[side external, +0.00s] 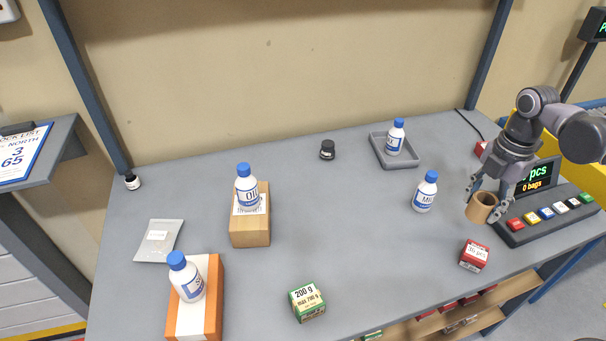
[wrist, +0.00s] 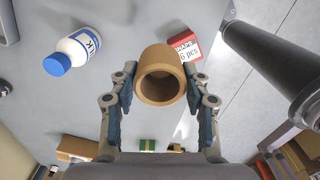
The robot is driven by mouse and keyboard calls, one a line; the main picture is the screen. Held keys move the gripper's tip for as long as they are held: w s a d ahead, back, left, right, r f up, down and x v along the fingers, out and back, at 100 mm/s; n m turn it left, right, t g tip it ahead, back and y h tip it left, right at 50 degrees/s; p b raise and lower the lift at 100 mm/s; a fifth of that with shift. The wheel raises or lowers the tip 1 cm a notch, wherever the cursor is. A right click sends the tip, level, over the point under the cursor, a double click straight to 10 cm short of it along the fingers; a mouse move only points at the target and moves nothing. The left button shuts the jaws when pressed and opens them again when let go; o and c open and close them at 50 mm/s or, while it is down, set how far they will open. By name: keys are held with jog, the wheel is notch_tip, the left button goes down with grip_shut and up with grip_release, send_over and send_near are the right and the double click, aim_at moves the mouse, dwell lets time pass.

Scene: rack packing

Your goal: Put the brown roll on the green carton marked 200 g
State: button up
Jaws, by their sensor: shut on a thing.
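The brown roll (side external: 481,207) is a short hollow tube at the right of the table in the side external view. My gripper (side external: 489,200) is shut on it, with one finger on each side. In the wrist view the roll (wrist: 161,76) sits between the two fingers (wrist: 160,92), its open end facing the camera. I cannot tell whether it touches the table. The green carton marked 200 g (side external: 307,302) stands at the table's front, left of the gripper, its top bare.
A milk bottle (side external: 425,192) stands left of the roll, and a small red carton (side external: 473,255) in front of it. A button panel (side external: 545,216) lies to the right. Bottles stand on a cardboard box (side external: 250,228) and an orange box (side external: 212,300). The table's middle is clear.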

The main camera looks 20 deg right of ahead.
jog(key=shift+a+r, duration=0.1)
jog(key=shift+r, duration=0.1)
jog(key=w+a+r+n, duration=0.2)
jog(key=w+a, duration=0.1)
jog(key=a, duration=1)
jog(key=n, duration=0.2)
send_over(307, 297)
notch_tip(307, 297, down, 4)
jog(key=shift+d+f, duration=0.1)
jog(key=shift+f, duration=0.15)
jog(key=shift+a+f, duration=0.2)
jog(key=shift+f, duration=1.9)
jog(key=shift+f, duration=0.15)
jog(key=o, duration=1.1)
jog(key=shift+o, duration=0.2)
